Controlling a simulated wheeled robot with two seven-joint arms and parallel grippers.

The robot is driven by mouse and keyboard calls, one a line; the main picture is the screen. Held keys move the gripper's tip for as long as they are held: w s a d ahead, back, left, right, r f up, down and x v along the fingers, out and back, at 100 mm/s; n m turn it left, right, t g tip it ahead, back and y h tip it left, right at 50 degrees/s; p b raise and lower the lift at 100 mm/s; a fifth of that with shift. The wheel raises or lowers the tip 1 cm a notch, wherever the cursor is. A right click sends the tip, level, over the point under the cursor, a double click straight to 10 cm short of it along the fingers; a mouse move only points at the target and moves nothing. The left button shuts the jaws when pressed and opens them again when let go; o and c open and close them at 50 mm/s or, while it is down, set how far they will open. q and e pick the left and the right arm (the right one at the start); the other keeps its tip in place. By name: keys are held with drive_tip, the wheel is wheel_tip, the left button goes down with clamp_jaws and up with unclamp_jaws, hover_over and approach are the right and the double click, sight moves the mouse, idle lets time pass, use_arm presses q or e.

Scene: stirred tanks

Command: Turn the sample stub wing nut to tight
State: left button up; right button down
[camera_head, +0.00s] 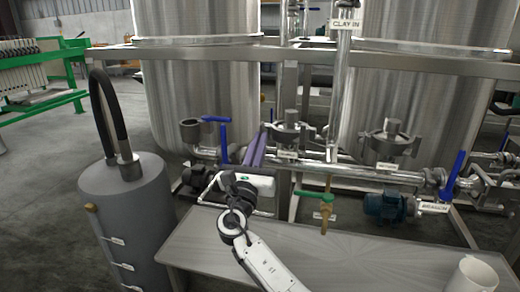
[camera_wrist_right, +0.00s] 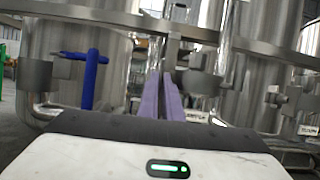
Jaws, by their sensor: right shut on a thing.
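My right gripper (camera_head: 264,136) reaches forward from the bottom middle in the head view. Its two purple fingers are close together at the left side of a grey pipe clamp (camera_head: 289,132), and also show in the right wrist view (camera_wrist_right: 166,76). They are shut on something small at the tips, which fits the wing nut. The nut itself is hidden by the fingers, so its angle cannot be told. The clamp sits on the horizontal steel pipe (camera_head: 345,171) with a small white label below it. My left gripper is not in view.
A blue valve handle (camera_head: 223,140) stands close left of the fingers. A second clamp (camera_head: 390,143), a green valve (camera_head: 326,205) and a blue motor (camera_head: 384,206) are to the right. A steel table (camera_head: 290,255) lies below; a white cup (camera_head: 471,277) stands on it. A grey cylinder (camera_head: 130,215) stands left.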

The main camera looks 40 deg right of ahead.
drive_tip(key=shift+m, duration=0.3)
drive_tip(key=c, duration=2.2)
unclamp_jaws()
use_arm(q)
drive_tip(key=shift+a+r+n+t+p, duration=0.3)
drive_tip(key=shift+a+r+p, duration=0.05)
drive_tip(key=shift+p, duration=0.4)
use_arm(e)
drive_tip(key=shift+v, duration=5.15)
